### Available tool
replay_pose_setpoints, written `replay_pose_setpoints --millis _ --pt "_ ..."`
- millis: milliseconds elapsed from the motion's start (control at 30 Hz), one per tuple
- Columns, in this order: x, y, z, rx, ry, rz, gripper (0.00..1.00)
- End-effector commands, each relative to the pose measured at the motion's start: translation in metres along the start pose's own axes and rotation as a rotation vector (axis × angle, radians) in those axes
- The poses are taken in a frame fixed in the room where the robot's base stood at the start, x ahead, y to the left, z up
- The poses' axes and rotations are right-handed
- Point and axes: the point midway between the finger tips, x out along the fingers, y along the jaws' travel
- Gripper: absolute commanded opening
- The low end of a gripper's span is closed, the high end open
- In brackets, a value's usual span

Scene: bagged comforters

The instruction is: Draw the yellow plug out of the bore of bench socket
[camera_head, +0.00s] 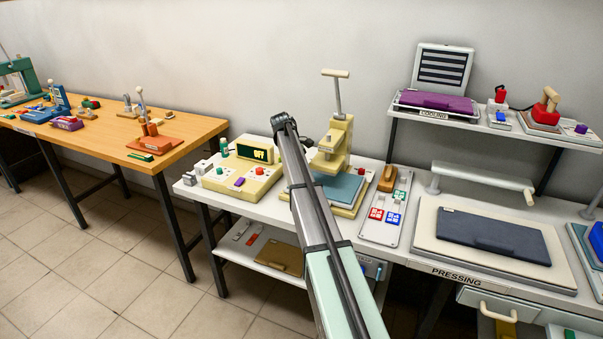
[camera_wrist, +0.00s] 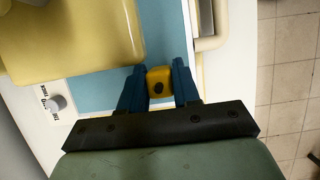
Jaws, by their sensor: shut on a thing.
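In the wrist view, my gripper (camera_wrist: 159,72) has its two dark blue fingers on either side of the yellow plug (camera_wrist: 158,84) and is shut on it. The plug shows as a small yellow block with a dark round spot on its face. The plug lies over a light blue surface in this view. I cannot make out the bench socket or its bore, so I cannot tell whether the plug is seated in it. In the head view, my arm crosses the white bench, and the gripper and plug cannot be made out.
A cream press (camera_head: 334,143) with a blue plate (camera_head: 340,187) stands on the white bench; a large yellowish block (camera_wrist: 70,40) is close left of the plug. A cream control box (camera_head: 243,170) reads OFF.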

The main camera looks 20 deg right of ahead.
Motion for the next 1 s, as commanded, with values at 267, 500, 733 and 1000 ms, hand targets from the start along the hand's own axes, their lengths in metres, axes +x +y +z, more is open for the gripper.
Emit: replay_pose_setpoints --millis 267,500,733,1000 --pt "0.0018 0.0 -0.0008 0.0 0.0 0.0 0.42" --pt "0.0018 0.0 -0.0008 0.0 0.0 0.0 0.61" --pt "0.0019 0.0 -0.0008 0.0 0.0 0.0 0.71" --pt "0.0018 0.0 -0.0008 0.0 0.0 0.0 0.95"
